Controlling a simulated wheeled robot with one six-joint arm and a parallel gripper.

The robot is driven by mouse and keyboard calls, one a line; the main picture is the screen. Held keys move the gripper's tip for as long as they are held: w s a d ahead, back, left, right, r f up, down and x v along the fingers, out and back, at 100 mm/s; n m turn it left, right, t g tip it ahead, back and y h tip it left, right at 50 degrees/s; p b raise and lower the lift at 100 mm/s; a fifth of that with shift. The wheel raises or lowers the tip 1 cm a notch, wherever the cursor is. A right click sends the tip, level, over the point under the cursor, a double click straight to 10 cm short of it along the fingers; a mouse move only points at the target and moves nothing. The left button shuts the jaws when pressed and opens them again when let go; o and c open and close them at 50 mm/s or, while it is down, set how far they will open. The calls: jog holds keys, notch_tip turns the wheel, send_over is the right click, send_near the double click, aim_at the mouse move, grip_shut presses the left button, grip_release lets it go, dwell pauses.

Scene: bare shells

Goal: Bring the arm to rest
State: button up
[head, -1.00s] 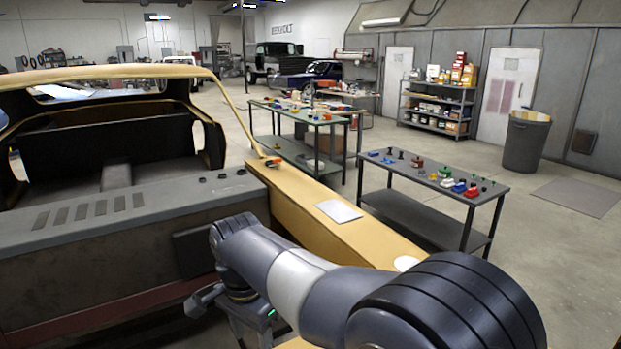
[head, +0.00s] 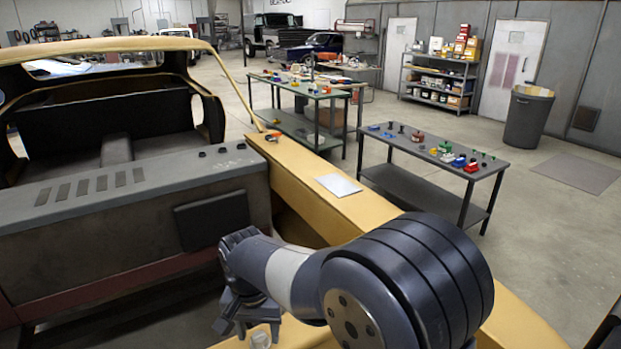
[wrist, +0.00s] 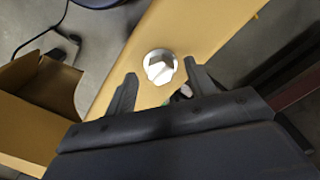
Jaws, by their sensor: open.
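My arm (head: 400,285) reaches in from the lower right of the head view, bent, with its wrist low over the yellow car body. My gripper (head: 247,332) points down at the lower middle of that view. In the wrist view my gripper (wrist: 160,72) has its two dark fingers spread apart with nothing between them. A small pale faceted piece (wrist: 158,68) in a whitish ring lies on the yellow surface beyond the fingertips. A small pale piece (head: 261,340) also shows beside the gripper in the head view.
The yellow car rail (head: 300,185) runs beside my arm with a white sheet (head: 338,185) on it. A dark table (head: 400,138) with several small coloured parts stands to the right. An open cardboard box (wrist: 50,90) is at left in the wrist view.

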jog(key=n, duration=0.8)
jog(key=shift+n, duration=0.4)
jog(key=n, duration=0.4)
jog(key=shift+d+n+b, duration=0.1)
jog(key=shift+n+b, duration=0.2)
jog(key=n, duration=0.4)
jog(key=shift+d, duration=0.15)
